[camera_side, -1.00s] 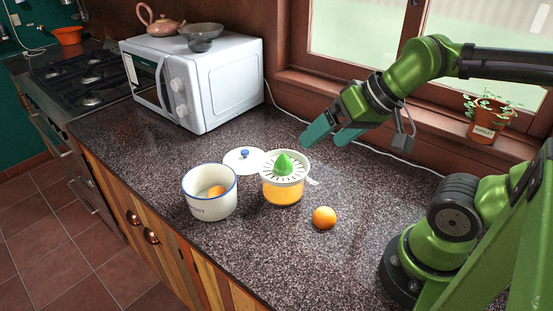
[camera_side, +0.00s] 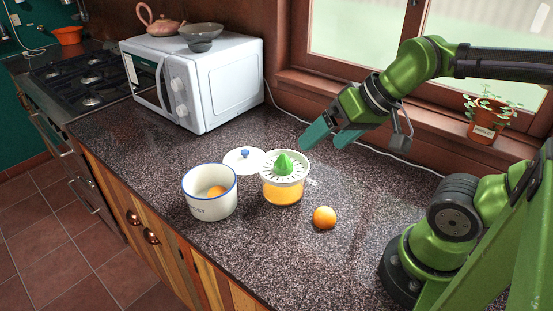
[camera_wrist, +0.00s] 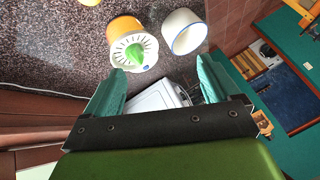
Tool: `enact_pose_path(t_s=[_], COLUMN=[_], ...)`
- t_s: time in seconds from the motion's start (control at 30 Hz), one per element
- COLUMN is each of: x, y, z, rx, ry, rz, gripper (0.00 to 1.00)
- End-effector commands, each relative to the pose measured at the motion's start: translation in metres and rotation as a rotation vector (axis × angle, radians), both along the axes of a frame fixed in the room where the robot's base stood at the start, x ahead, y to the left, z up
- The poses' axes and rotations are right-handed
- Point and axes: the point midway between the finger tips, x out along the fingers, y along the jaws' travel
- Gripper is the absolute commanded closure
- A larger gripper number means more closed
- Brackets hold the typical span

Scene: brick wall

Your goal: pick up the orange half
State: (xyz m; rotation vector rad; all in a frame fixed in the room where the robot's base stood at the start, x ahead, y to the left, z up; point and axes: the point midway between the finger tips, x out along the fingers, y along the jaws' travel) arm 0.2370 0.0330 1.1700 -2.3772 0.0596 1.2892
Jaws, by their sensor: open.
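An orange piece (camera_side: 324,217) lies on the speckled counter, right of the juicer; I cannot tell whether it is a half. More orange (camera_side: 217,191) shows inside the white, blue-rimmed pot (camera_side: 209,206). The juicer (camera_side: 284,178) has a green cone, a white strainer and an orange bowl. My gripper (camera_side: 322,141) is open and empty, above the counter behind and right of the juicer. In the wrist view, my gripper (camera_wrist: 161,85) shows two teal fingers wide apart, with the juicer (camera_wrist: 133,47) and the pot (camera_wrist: 184,31) beyond them.
A white lid (camera_side: 243,161) with a blue knob lies behind the pot. A white microwave (camera_side: 205,85) stands at the back left. A potted plant (camera_side: 487,120) is on the windowsill at right. The counter's front edge is close to the pot.

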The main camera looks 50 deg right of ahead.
Motion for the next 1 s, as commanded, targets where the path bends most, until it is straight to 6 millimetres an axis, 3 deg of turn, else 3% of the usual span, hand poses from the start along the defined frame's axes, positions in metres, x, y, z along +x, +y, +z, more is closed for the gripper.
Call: enact_pose_path(t_s=[0.3,0.5,0.67,1.0], x=[0.016,0.012,0.008,0.007], y=[-0.024,-0.044,-0.045,-0.044], z=[-0.057,-0.071,-0.081,-0.154], rx=[-0.028,-0.056,-0.046,-0.045], ry=[0.415,0.622,0.642,0.644], rz=[-0.149,-0.36,-0.418,-0.414], gripper=[0.11,0.11,0.11,0.11])
